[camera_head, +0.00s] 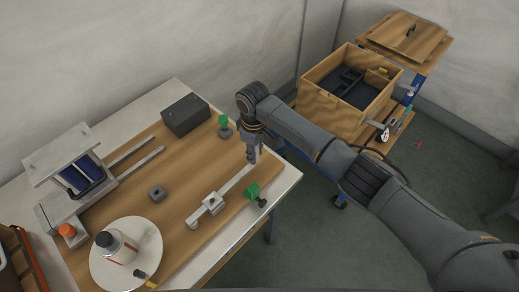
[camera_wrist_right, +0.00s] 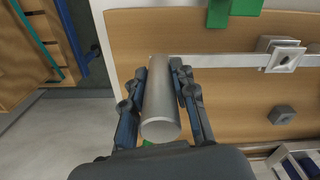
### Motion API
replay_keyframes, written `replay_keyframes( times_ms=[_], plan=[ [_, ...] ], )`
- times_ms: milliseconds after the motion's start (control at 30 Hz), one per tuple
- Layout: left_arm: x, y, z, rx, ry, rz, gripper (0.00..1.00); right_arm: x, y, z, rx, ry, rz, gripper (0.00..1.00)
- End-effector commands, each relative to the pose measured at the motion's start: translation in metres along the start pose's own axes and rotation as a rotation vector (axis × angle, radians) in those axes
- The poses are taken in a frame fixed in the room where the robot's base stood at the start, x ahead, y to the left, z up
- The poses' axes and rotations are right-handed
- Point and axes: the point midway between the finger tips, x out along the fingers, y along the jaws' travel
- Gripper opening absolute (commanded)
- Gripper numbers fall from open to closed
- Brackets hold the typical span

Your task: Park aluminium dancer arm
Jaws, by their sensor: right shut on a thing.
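The aluminium dancer arm (camera_head: 236,181) is a flat pale bar lying across the wooden board, with a square pivot block (camera_head: 212,202) near its lower left end. It also shows in the right wrist view (camera_wrist_right: 225,61). A grey cylinder (camera_wrist_right: 161,103) stands at the bar's free end. My right gripper (camera_head: 253,156) is shut on this cylinder, with one finger on each side in the right wrist view (camera_wrist_right: 160,88). A green block with a black knob (camera_head: 252,190) lies at the right of the bar. A green-topped post (camera_head: 223,122) stands behind. My left gripper is not in view.
The labeller with blue rollers (camera_head: 79,177) stands at the left. A dark box (camera_head: 186,115), a small grey block (camera_head: 157,194) and a round white plate (camera_head: 101,262) with a bottle (camera_head: 117,247) are on the table. A wooden crate (camera_head: 318,106) on a cart stands beyond the table.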

Motion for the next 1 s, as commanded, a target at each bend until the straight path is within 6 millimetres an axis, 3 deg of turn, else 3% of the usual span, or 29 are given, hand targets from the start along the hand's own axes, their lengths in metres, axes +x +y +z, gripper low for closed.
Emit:
replay_keyframes(
  times_ms=[333,367,467,800,1000],
  plan=[
    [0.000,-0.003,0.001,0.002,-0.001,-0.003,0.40,-0.001,0.000,-0.001,0.003,0.003,0.000,0.00],
    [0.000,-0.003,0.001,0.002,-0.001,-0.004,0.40,-0.001,0.000,-0.001,0.003,0.003,0.000,0.29],
    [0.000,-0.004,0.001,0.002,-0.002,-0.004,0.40,-0.001,0.000,-0.001,0.003,0.003,0.000,0.49],
    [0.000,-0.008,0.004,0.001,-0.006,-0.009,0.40,-0.002,0.000,-0.001,0.002,0.002,0.000,0.50],
    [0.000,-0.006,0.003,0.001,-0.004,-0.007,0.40,-0.028,0.001,-0.001,0.001,0.005,0.003,0.50]
  ],
)
